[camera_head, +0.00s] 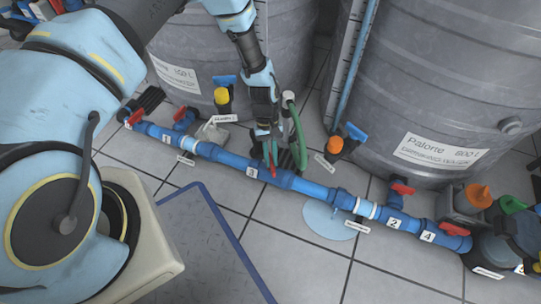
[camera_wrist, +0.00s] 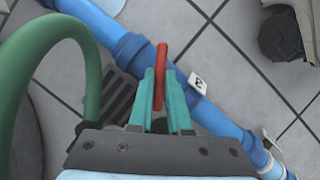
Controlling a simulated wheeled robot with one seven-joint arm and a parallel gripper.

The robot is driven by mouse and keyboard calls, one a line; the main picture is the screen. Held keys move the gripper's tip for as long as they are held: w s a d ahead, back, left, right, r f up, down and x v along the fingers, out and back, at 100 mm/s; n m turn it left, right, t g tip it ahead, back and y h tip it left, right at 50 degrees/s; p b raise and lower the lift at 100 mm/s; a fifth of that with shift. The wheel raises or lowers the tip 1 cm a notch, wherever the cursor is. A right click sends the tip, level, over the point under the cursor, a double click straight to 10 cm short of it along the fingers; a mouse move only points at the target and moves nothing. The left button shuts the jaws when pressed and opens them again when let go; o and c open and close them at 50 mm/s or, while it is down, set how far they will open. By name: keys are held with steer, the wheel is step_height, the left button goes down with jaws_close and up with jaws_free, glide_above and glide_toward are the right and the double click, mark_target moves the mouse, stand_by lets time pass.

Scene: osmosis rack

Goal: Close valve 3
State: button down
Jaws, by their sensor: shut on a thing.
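Valve 3 sits on the blue pipe (camera_head: 222,156), beside a white label reading 3 (camera_head: 251,173). Its red handle (camera_wrist: 162,60) stands between the teal fingers of my gripper (camera_wrist: 160,100) in the wrist view. A bit of the red handle (camera_head: 273,171) also shows in the head view, below my gripper (camera_head: 268,150). My gripper points down at the pipe and is shut on the handle. In the wrist view the handle lies at an angle to the pipe. The fingers hide its lower part and the valve body is partly covered.
Large grey tanks stand behind the pipe. A green hose (camera_head: 298,135) arches close to my gripper and looms at the left of the wrist view (camera_wrist: 15,80). Other red-handled valves (camera_head: 453,229) sit along the pipe. A dark floor grate is beside the valve.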

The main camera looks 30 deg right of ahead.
steer(key=m+t+y, duration=0.1)
steer(key=m, duration=0.2)
steer(key=m+y+p, duration=0.1)
steer(key=m, duration=0.3)
steer(key=shift+d+t+p, duration=0.1)
steer(key=shift+t+p, duration=0.2)
steer(key=shift+t, duration=0.1)
steer(key=shift+s, duration=0.1)
steer(key=c, duration=0.9)
jaws_free()
steer(key=shift+o, duration=0.2)
steer(key=p+v, duration=0.3)
steer(key=v, duration=0.8)
steer(key=shift+f, duration=0.15)
